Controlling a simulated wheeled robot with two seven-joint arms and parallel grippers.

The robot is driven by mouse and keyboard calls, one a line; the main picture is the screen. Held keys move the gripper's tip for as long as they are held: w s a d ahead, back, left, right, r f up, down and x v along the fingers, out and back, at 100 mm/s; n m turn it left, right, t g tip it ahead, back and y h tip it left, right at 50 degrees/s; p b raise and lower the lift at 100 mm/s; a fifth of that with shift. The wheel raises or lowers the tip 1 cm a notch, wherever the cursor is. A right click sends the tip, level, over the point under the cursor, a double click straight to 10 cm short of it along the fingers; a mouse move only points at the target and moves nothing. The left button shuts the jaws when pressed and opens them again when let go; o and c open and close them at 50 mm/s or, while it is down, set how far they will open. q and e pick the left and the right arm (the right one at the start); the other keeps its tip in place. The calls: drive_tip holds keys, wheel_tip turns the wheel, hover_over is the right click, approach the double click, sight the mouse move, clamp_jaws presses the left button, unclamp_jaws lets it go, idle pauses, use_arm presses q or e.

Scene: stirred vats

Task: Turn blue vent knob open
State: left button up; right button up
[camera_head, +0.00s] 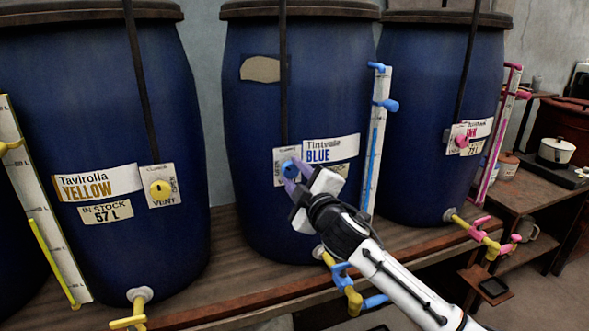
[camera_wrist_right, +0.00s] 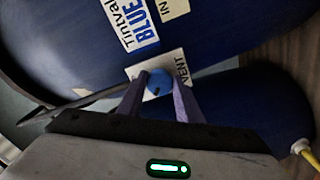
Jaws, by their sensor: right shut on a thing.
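The blue vent knob (camera_head: 290,168) sits on a white vent plate (camera_head: 281,180) on the front of the middle blue vat (camera_head: 262,122), left of the label "Tintvalle BLUE" (camera_head: 331,149). My right gripper (camera_head: 296,178) reaches up to it from the lower right and is shut on the knob. In the right wrist view the round blue knob (camera_wrist_right: 159,82) sits between the two purple fingers, on its white plate (camera_wrist_right: 172,67) marked VENT. The fingers and hand hide part of the plate in the head view. My left gripper is not in view.
A vat with a yellow vent knob (camera_head: 160,189) stands left, one with a pink knob (camera_head: 462,142) right. A sight tube (camera_head: 375,140) and a blue-handled tap (camera_head: 343,277) are close to my right arm. The vats stand on a wooden bench (camera_head: 225,285).

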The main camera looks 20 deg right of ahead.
drive_tip(key=n, duration=0.4)
drive_tip(key=shift+n, duration=0.3)
drive_tip(key=shift+r+n, duration=0.1)
drive_tip(key=shift+n, duration=1.7)
drive_tip(key=o, duration=1)
drive_tip(key=shift+o, duration=0.2)
drive_tip(key=s+b, duration=0.1)
drive_tip(key=s, duration=0.9)
drive_tip(key=shift+s+d, duration=0.15)
drive_tip(key=shift+d, duration=0.05)
